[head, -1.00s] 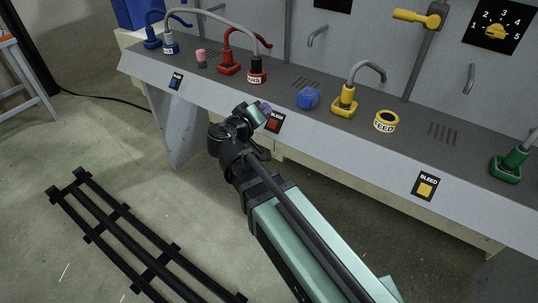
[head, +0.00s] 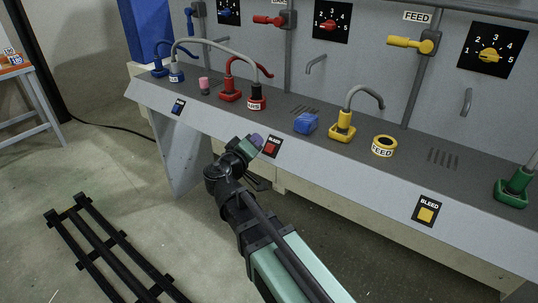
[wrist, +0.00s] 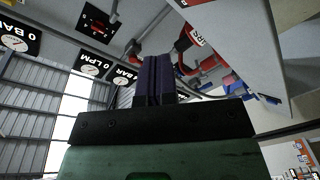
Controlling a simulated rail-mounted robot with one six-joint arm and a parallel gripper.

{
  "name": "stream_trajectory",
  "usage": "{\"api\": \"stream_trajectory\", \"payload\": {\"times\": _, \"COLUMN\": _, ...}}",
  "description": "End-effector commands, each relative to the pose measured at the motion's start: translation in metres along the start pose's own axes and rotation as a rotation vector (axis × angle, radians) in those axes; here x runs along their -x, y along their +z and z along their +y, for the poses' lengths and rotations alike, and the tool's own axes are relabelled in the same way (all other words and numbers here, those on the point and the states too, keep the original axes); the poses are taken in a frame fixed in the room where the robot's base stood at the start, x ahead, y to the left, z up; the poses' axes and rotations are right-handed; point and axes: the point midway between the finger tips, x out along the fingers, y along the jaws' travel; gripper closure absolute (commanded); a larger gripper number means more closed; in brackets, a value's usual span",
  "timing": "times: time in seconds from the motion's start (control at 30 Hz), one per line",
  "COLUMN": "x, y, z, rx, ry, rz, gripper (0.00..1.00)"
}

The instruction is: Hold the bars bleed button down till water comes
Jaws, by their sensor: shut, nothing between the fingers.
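The red bleed button (head: 270,147) sits on a black plate marked BLEED, on the sloping front face of the bench. Above it on the bench top stands a red coupling with a cap reading BARS (head: 256,104). My gripper (head: 258,140) is just left of the red button, its purple fingers shut and empty. I cannot tell whether the fingertips touch the plate. The wrist view shows the closed fingers (wrist: 155,80) pointing toward the panel; the red button is not clear there. No water shows.
A blue button (head: 178,107) lies left and a yellow bleed button (head: 426,212) right on the same face. A black rack (head: 110,245) lies on the floor.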

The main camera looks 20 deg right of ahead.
Motion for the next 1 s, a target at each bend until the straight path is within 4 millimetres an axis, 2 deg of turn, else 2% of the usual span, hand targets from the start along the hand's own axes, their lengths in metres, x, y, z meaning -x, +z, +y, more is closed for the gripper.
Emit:
{"api": "stream_trajectory", "payload": {"times": 0.03, "x": -0.005, "y": 0.007, "z": -0.009, "rx": 0.0, "ry": 0.0, "rz": 0.0, "gripper": 1.0}}
{"api": "stream_trajectory", "payload": {"times": 0.1, "x": -0.012, "y": 0.012, "z": -0.013, "rx": 0.0, "ry": 0.0, "rz": -0.001, "gripper": 1.0}}
{"api": "stream_trajectory", "payload": {"times": 0.33, "x": -0.026, "y": 0.02, "z": -0.021, "rx": 0.0, "ry": 0.0, "rz": 0.0, "gripper": 1.0}}
{"api": "stream_trajectory", "payload": {"times": 1.0, "x": -0.028, "y": 0.02, "z": -0.02, "rx": 0.0, "ry": 0.0, "rz": 0.0, "gripper": 1.0}}
